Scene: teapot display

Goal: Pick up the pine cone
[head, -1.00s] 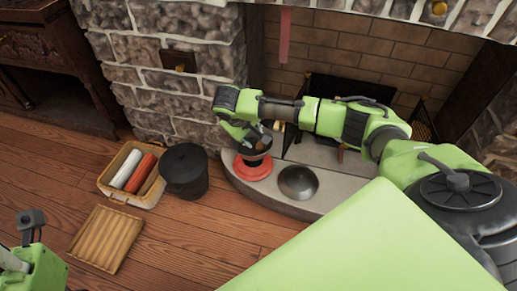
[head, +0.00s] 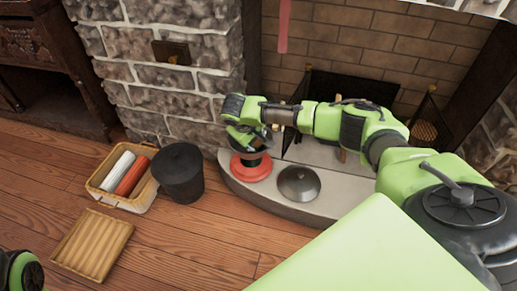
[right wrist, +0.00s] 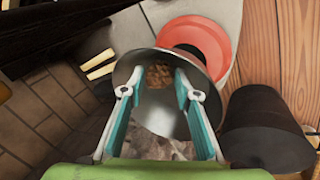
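The brown pine cone (right wrist: 159,75) lies inside a grey metal bowl (right wrist: 150,100), seen in the right wrist view. The bowl sits above a red round base (head: 251,168) on the hearth in the head view. My right gripper (right wrist: 153,84) is open, its two teal-lined fingers spread on either side of the pine cone and reaching into the bowl. I cannot tell whether they touch the cone. In the head view the right gripper (head: 258,138) hides much of the bowl. At the bottom left only a green part of my left arm shows.
A black bucket (head: 179,173), a basket with rolled cloths (head: 120,178) and a wooden tray (head: 92,246) stand on the floor. Stone and brick walls stand behind.

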